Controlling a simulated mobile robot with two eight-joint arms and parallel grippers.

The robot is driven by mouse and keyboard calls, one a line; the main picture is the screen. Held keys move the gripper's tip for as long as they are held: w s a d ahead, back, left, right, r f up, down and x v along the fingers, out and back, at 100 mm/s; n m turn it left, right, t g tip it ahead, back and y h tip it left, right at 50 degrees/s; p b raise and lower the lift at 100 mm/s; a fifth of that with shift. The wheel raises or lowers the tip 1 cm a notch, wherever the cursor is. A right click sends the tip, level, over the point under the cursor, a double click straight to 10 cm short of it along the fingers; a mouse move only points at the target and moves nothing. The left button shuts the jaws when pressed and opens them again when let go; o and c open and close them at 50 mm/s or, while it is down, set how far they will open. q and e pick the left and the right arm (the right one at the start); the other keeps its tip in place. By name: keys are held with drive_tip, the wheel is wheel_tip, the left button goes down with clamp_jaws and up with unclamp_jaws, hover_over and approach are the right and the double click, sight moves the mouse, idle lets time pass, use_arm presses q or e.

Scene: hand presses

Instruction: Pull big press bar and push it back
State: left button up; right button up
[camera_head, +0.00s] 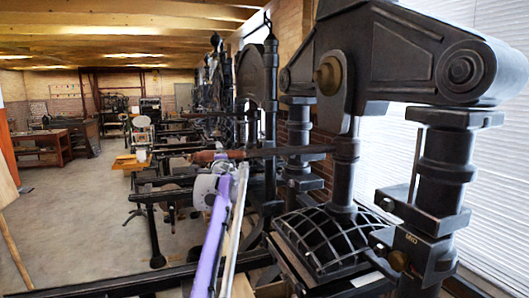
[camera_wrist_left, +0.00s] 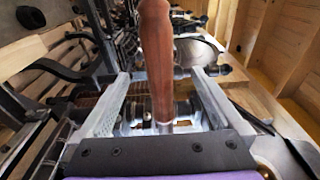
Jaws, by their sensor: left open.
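The big press (camera_head: 345,110) is a tall black iron hand press on the right of the head view. Its bar (camera_head: 290,152) reaches left from the press and ends in a brown wooden handle (camera_head: 205,157). My left gripper (camera_head: 224,164) is at the handle, at the end of my purple arm. In the left wrist view the wooden handle (camera_wrist_left: 157,55) runs between the two grey fingers of my left gripper (camera_wrist_left: 162,78). The fingers are open, with a gap on each side of the handle. My right gripper is not in view.
The ribbed platen part (camera_head: 325,240) of the press sits low at right. A black rail (camera_head: 130,285) crosses the bottom. More presses (camera_head: 170,150) stand in a row behind. A wooden table (camera_head: 45,145) is at far left. The floor (camera_head: 75,225) at left is clear.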

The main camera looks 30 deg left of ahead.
use_arm(q)
drive_tip(key=v, duration=0.5)
drive_tip(key=shift+d+b, duration=0.1)
drive_tip(key=shift+b, duration=0.2)
drive_tip(key=s+d+f+n+g+h, duration=0.3)
drive_tip(key=s+d+f+h, duration=0.3)
drive_tip(key=s+d+f, duration=1.2)
drive_tip(key=s+d+f+n+g+h, duration=0.4)
drive_tip(key=s+d+f+n+h, duration=0.2)
drive_tip(key=s+d+f, duration=1.2)
drive_tip(key=d+f, duration=0.3)
drive_tip(key=f, duration=0.4)
drive_tip(key=shift+s+d+h, duration=0.15)
drive_tip(key=shift+d+h, duration=0.1)
drive_tip(key=shift+h, duration=0.05)
